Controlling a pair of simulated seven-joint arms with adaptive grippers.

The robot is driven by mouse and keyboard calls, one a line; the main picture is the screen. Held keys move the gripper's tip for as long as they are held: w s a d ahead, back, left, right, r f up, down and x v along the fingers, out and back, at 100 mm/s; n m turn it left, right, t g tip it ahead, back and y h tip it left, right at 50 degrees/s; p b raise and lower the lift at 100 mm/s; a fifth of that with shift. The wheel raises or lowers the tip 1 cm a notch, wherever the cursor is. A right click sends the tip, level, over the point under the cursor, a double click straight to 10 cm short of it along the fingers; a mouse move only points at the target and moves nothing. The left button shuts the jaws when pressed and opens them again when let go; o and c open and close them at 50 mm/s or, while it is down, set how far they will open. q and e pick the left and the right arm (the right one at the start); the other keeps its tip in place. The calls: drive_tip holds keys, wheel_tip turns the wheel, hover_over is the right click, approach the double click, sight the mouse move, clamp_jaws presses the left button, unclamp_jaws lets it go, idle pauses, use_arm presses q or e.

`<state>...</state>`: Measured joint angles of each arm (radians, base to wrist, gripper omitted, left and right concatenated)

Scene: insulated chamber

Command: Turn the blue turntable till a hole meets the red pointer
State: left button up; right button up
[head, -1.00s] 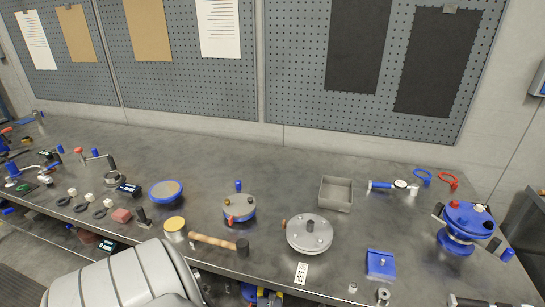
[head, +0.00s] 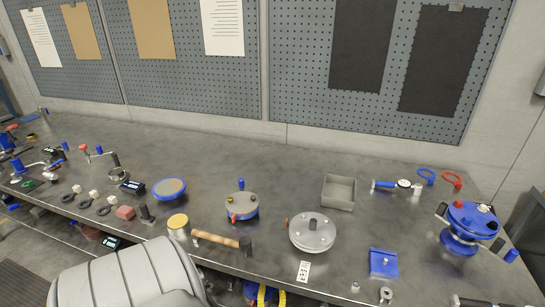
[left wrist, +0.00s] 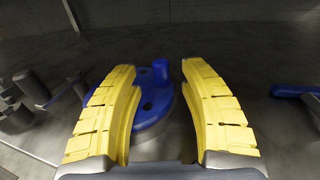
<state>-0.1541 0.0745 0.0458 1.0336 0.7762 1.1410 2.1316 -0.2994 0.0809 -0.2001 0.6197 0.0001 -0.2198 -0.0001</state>
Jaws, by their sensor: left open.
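In the left wrist view a blue turntable (left wrist: 150,108) lies between my yellow fingers. It has a dark hole in its top and an upright blue peg (left wrist: 160,69) near its far edge. My left gripper (left wrist: 160,80) is open, one finger on each side of the disc. I cannot tell whether the fingers touch it. I cannot make out the red pointer by the turntable. My right gripper is not in view.
On the bench (head: 300,180) stand a hammer (head: 222,240), a grey round lidded part (head: 312,232), a metal tray (head: 339,191) and a blue-topped device (head: 470,222). In the left wrist view grey cylindrical parts (left wrist: 22,105) stand left and a blue part (left wrist: 298,91) lies right.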

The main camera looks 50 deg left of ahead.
use_arm(q)
drive_tip(key=shift+v, duration=3.45)
